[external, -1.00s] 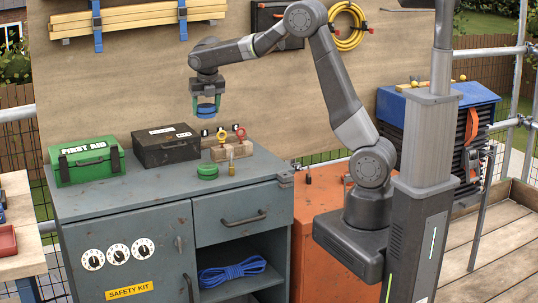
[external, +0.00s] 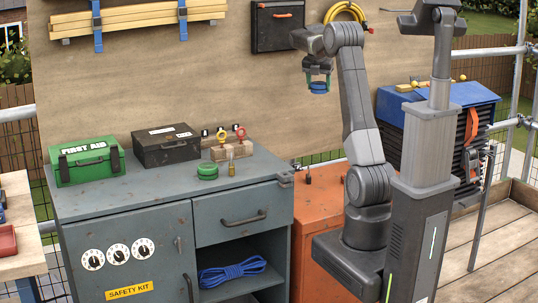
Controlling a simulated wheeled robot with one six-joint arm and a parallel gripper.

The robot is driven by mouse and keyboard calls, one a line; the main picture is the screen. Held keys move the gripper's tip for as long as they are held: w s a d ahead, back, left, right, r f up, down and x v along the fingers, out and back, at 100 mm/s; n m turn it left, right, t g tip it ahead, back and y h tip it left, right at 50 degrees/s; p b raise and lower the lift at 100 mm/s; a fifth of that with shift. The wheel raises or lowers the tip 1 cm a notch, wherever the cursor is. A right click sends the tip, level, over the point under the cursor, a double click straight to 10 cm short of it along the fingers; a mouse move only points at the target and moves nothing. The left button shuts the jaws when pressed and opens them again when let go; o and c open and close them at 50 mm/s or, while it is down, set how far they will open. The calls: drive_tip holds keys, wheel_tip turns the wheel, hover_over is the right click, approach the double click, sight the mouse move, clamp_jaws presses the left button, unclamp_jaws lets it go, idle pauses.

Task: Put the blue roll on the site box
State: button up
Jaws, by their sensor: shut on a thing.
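The blue roll (external: 319,88) is a small ring of blue tape. My gripper (external: 318,76) points down and is shut on it, holding it in the air in front of the wooden back board. Below the roll in the picture is the orange metal box (external: 318,225), which may be the site box; its top is well below the roll. My arm's base hides part of the orange box's right side.
A grey cabinet (external: 140,205) stands left of the orange box. On it are a green first aid case (external: 88,162), a black case (external: 167,146), a green roll (external: 208,172) and padlocks on a wooden block. A small padlock (external: 308,178) sits on the orange box. A blue-topped tool chest (external: 455,97) stands right.

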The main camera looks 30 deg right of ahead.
drive_tip(key=s+d+m+b, duration=0.1)
drive_tip(key=s+d, duration=0.2)
drive_tip(key=d, duration=0.4)
drive_tip(key=s+d+m+b, duration=0.1)
drive_tip(key=s+d, duration=0.2)
drive_tip(key=d, duration=0.3)
drive_tip(key=m+g+b, duration=0.1)
drive_tip(key=m+b, duration=0.1)
drive_tip(key=m, duration=0.1)
hover_over(378, 153)
drive_tip(key=shift+h, duration=0.3)
drive_tip(key=f, duration=2.3)
drive_tip(key=a+f, duration=0.1)
drive_tip(key=f, duration=1.1)
drive_tip(key=shift+s+f+b, duration=0.3)
drive_tip(key=shift+b, duration=0.05)
drive_tip(key=shift+f, duration=0.1)
drive_tip(key=o, duration=1)
drive_tip(key=shift+o, duration=0.2)
drive_tip(key=w+p+v, duration=0.1)
drive_tip(key=v, duration=1.1)
drive_tip(key=shift+s, duration=0.45)
